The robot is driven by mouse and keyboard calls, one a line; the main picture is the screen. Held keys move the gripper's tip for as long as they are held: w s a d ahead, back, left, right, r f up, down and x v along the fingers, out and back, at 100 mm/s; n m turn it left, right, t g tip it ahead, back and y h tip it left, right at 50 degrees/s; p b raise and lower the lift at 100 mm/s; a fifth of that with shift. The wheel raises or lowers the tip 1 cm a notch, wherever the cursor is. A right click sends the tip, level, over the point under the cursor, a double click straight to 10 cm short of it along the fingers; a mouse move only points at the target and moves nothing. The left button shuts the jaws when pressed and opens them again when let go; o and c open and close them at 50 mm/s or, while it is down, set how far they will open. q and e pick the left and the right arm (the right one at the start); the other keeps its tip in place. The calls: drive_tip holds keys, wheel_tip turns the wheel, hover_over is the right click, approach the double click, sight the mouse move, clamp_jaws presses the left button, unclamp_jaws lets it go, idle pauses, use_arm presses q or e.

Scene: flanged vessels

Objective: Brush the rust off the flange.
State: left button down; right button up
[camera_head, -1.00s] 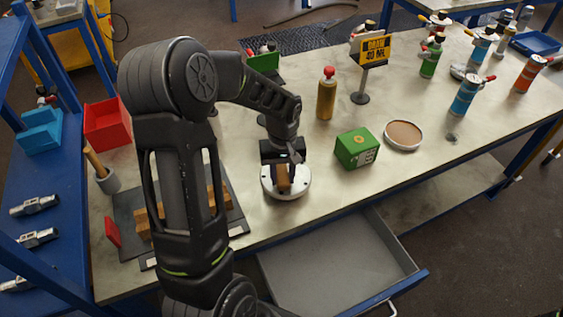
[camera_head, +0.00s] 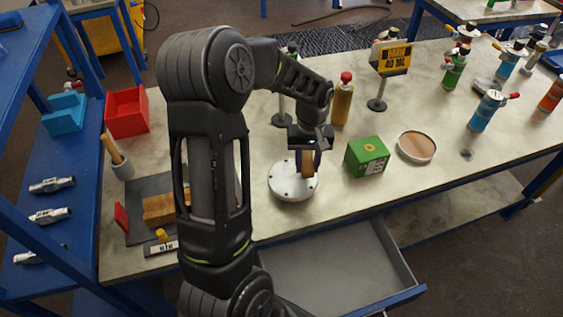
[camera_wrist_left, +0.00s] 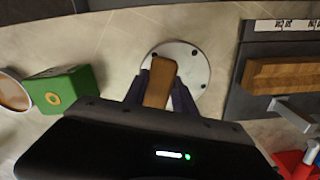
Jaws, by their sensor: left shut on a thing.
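The flange (camera_head: 293,185) is a pale grey round disc with bolt holes near its rim, lying flat near the table's front edge. It also shows in the left wrist view (camera_wrist_left: 191,62). My left gripper (camera_head: 309,148) is shut on a brown wooden-backed brush (camera_head: 307,164), held at the flange's right side in the head view. In the left wrist view the brush (camera_wrist_left: 161,80) overlaps the flange between the fingers. Whether its underside touches the flange is hidden. No rust stands out on the visible face. My right gripper is not in view.
A green box (camera_head: 367,157) and a round tan-filled dish (camera_head: 416,147) stand to the right. A dark mat (camera_wrist_left: 240,100) with a wooden block (camera_wrist_left: 285,74) lies to the left in the head view. An open drawer (camera_head: 340,270) juts out below the front edge.

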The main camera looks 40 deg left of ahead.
use_arm(q)
drive_tip(key=shift+w+r, duration=0.1)
drive_tip(key=shift+r, duration=0.5)
drive_tip(key=shift+r+p, duration=1.1)
drive_tip(key=shift+r, duration=0.3)
